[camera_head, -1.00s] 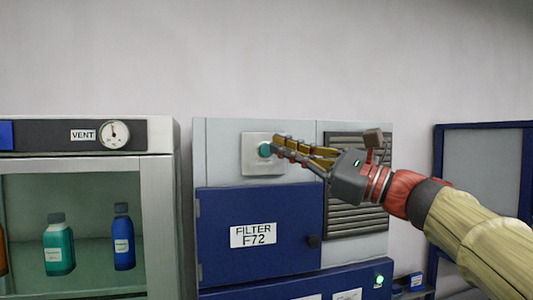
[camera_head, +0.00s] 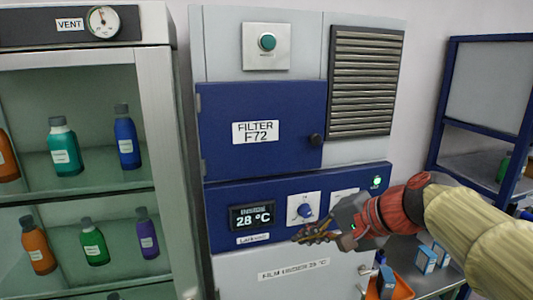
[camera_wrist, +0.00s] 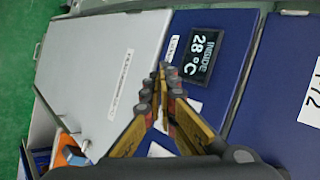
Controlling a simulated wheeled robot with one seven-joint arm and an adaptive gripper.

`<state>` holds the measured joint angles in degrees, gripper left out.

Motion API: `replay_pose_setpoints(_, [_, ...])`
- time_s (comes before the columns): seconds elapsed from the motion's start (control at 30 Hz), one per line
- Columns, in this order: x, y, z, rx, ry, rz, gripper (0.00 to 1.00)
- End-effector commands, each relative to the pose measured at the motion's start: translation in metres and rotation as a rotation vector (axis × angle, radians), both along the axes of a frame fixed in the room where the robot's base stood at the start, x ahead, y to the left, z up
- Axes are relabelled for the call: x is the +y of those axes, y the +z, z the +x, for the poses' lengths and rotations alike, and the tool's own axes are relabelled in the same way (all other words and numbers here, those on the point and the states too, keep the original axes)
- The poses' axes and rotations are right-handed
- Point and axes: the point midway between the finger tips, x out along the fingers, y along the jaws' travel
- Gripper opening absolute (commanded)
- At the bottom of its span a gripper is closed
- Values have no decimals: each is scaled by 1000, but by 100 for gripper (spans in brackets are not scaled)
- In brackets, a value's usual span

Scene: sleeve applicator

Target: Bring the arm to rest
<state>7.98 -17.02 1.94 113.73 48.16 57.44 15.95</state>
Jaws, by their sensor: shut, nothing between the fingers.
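My gripper (camera_head: 300,238) is in front of the lower blue panel of the cabinet, just below the blue knob (camera_head: 305,211) and right of the display (camera_head: 252,217) reading 28 °C. Its fingers are shut with nothing between them. In the wrist view my gripper (camera_wrist: 163,68) points toward the display (camera_wrist: 198,52) and the panel's edge. I cannot tell whether the fingertips touch the panel. My arm reaches in from the right. The teal button (camera_head: 267,41) is on its plate at the cabinet's top, clear of my gripper.
A glass-fronted cabinet (camera_head: 157,130) with several bottles stands on the left. The blue FILTER F72 door (camera_head: 262,165) is closed. A green light (camera_head: 377,182) glows on the panel. An orange tray (camera_head: 400,288) with small boxes and a blue-framed rack (camera_head: 443,105) are at the right.

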Motion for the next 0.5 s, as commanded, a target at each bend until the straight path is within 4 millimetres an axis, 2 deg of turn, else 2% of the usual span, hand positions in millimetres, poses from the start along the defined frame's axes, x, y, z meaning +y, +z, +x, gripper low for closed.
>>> replay_pose_setpoints(0.03, [-8,-37,-18,-4,36,-96,0])
replay_pose_setpoints(0.1, [-22,-79,-41,-10,94,-236,0])
replay_pose_setpoints(0.4, [-91,-247,-146,-24,378,-784,0])
replay_pose_setpoints(0.5, [-107,-291,-175,-25,436,-900,0])
